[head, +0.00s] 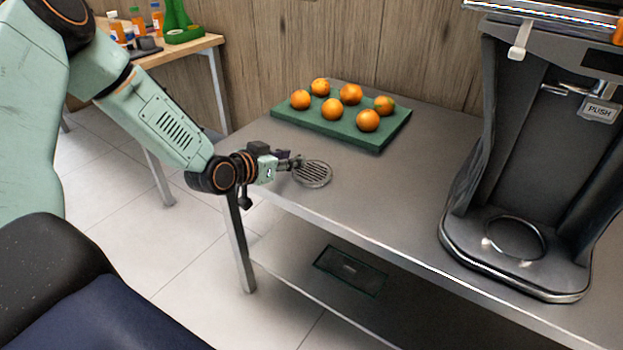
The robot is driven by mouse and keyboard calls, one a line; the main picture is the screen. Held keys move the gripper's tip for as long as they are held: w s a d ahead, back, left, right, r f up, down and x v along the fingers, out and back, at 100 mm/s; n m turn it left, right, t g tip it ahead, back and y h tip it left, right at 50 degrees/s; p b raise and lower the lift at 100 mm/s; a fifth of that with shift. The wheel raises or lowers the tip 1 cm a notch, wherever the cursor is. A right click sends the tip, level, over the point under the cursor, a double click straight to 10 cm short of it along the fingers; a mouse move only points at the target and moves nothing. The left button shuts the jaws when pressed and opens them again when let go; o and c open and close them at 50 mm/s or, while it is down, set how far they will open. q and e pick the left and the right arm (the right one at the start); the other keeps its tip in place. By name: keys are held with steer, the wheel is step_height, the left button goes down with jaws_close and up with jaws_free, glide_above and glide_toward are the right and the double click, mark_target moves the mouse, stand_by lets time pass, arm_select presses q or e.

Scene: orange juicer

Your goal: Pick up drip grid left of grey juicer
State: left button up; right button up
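The drip grid (314,175) is a round grey slotted disc at the left part of the metal table, left of the grey juicer (530,150). My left gripper (297,162) is at the grid's left edge, with its fingertips touching or overlapping the rim. I cannot tell whether the fingers are closed on it. The grid looks slightly tilted, and I cannot tell whether it rests on the table. The juicer has a round ring opening (515,238) in its base. My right gripper is not in view.
A green board (385,138) with several oranges lies behind the grid against the wooden wall. The metal table (375,205) is clear between grid and juicer. A dark item (350,268) lies on the lower shelf. A wooden table (190,48) with bottles stands at the back left.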

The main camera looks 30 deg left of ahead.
arm_select(q)
steer(key=b+x, duration=0.1)
steer(key=x, duration=0.2)
steer(key=shift+s+f, duration=0.15)
steer(key=shift+f, duration=0.05)
steer(key=shift+r, duration=0.15)
steer(key=shift+c, duration=0.3)
jaws_close()
